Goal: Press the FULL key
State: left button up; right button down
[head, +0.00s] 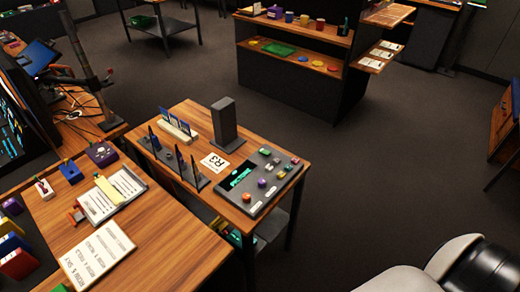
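The dark grey trackball panel (266,198) lies on the small wooden table (195,114). Its green-lit display (240,177) seems to read "PICTURE". Neither gripper shows in this view. A white and black part of my own body is at the bottom right, apart from the table.
A grey upright block (224,122), a white "R3" card (214,163) and a dark rack (174,164) stand beside the panel. A wooden desk with papers (97,254) adjoins at the left. The dark floor (370,190) right of the table is clear.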

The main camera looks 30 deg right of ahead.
aim_at(269, 168)
jog(key=i+l, duration=0.15)
jog(key=l, duration=0.25)
jog(key=i+l, duration=0.15)
jog(key=l, duration=0.25)
jog(key=i+l+u, duration=0.1)
jog(key=l, duration=0.3)
